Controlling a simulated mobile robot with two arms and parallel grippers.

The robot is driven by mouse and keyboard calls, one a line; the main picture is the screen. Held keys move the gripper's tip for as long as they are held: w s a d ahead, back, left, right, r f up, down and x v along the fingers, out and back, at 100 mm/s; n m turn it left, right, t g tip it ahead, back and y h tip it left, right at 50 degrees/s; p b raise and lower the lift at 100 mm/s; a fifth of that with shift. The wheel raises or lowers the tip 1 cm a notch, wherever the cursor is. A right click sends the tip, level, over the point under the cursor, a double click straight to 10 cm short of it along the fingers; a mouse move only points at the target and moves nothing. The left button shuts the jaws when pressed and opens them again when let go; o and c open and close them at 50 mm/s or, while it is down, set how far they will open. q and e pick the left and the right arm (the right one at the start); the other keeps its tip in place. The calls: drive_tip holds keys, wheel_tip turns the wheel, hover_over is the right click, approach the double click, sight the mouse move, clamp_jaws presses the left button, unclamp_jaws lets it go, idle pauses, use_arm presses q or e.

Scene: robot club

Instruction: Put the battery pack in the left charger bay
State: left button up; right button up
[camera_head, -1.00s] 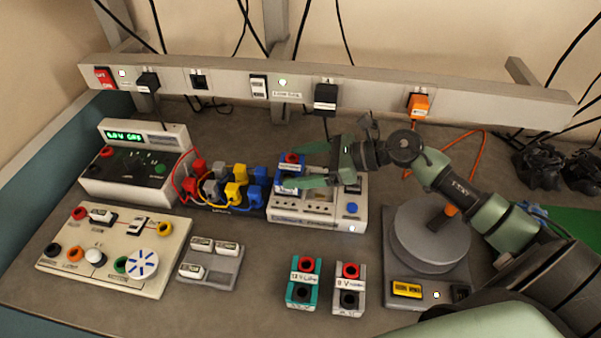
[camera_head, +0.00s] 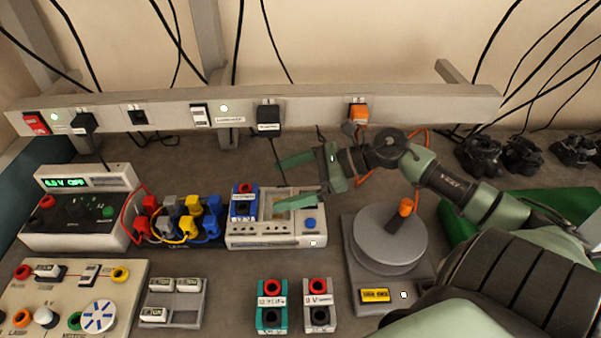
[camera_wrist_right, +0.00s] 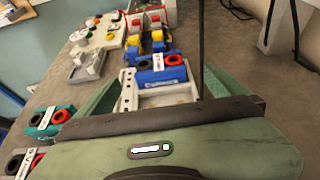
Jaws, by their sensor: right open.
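The blue battery pack (camera_head: 244,208), with a red cap on top, stands in the left bay of the light grey charger (camera_head: 275,240). It also shows in the right wrist view (camera_wrist_right: 160,75), with the open, empty right bay (camera_wrist_right: 165,98) nearer the gripper. My right gripper (camera_head: 281,182) is open and empty, its green fingers apart, to the right of the pack and above the charger's right side. The fingers touch nothing that I can make out. The pack's lower part is hidden inside the bay. My left gripper is not in view.
A teal pack (camera_head: 272,312) and a grey pack (camera_head: 320,318) stand in front of the charger. A round grey turntable (camera_head: 388,242) is to its right. Yellow, blue and grey plugs (camera_head: 172,228) crowd its left side. A power rail (camera_head: 310,106) runs behind.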

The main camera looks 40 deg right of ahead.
drive_tip(key=shift+p+v, duration=0.45)
drive_tip(key=shift+v, duration=1.6)
